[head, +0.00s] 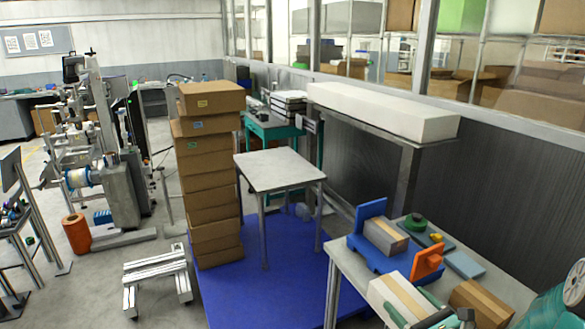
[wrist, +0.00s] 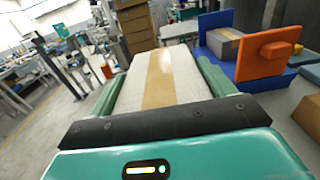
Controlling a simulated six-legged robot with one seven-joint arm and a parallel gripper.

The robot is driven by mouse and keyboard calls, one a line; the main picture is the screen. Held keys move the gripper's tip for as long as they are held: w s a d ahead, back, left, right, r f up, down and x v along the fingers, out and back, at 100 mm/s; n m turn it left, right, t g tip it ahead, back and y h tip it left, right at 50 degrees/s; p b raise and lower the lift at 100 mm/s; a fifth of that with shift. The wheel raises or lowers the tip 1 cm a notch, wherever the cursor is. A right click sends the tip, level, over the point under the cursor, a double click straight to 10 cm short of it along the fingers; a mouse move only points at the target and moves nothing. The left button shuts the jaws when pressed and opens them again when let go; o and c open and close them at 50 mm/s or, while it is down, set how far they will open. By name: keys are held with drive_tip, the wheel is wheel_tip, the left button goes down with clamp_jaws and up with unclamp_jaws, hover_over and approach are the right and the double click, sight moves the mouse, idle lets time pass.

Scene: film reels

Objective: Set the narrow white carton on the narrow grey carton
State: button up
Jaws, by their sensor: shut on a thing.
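The narrow white carton (head: 384,290) has a tan tape stripe along its top and is at the front of the right-hand table in the head view. My gripper (head: 412,305) is shut on it, with green fingers along its two sides. In the wrist view the white carton (wrist: 140,85) fills the space between the fingers of my gripper (wrist: 158,78). Whether it touches the table is hidden. The narrow grey carton (head: 385,237), also with a tan stripe, sits on a blue stand (head: 372,210), apart from and beyond the white carton. The grey carton (wrist: 222,46) is ahead right in the wrist view.
An orange block (head: 428,262) stands close beside the grey carton. A bare small table (head: 280,170) and a tall box stack (head: 208,180) stand farther back.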

drive_tip(key=w+a+f+n+y, duration=0.1)
drive_tip(key=w+a+f, duration=0.3)
drive_tip(key=a+f, duration=0.3)
drive_tip(key=w+a+f+n+g+y, duration=0.1)
drive_tip(key=w+a+f+y, duration=0.1)
drive_tip(key=a+f, duration=0.4)
drive_tip(key=w+a, duration=0.1)
drive_tip(key=a, duration=0.2)
drive_tip(key=shift+w+a+f, duration=0.25)
drive_tip(key=shift+w+f, duration=0.1)
drive_tip(key=shift+d, duration=0.1)
